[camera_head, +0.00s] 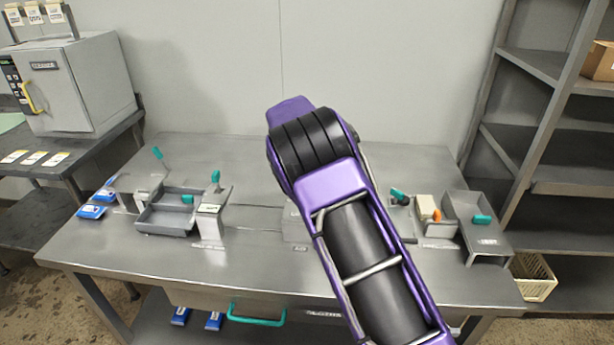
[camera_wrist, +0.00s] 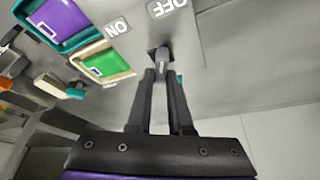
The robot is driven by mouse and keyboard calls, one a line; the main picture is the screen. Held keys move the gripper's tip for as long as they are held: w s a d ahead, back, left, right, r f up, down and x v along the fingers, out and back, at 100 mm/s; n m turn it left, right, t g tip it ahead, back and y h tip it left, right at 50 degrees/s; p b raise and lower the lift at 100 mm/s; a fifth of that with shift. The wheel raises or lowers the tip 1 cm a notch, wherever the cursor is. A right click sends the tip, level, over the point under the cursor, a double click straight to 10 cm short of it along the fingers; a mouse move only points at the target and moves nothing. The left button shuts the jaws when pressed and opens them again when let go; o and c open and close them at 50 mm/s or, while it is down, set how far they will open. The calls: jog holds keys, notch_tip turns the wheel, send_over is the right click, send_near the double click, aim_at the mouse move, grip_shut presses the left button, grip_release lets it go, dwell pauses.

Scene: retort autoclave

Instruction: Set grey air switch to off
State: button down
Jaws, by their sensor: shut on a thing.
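In the wrist view, the grey air switch (camera_wrist: 162,62) is a small grey lever coming out of a slot in a grey panel (camera_wrist: 200,80). An OFF label (camera_wrist: 166,8) and an ON label (camera_wrist: 117,27) are on the panel, both upside down in this view. OFF is nearest above the lever; ON is to its upper left. I cannot tell the lever's exact setting. My gripper (camera_wrist: 162,76) is shut on the lever, one black fingertip on each side of it. In the head view my purple arm hides the gripper and the switch.
In the head view, the steel table (camera_head: 260,165) holds a grey tray (camera_head: 165,218) at left and a grey chute (camera_head: 480,215) at right. An autoclave (camera_head: 75,85) stands far left.

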jog(key=shift+f, duration=0.1)
jog(key=c, duration=0.8)
grip_release()
jog(key=v, duration=1.7)
jog(key=shift+r+p, duration=0.3)
jog(key=shift+p, duration=0.05)
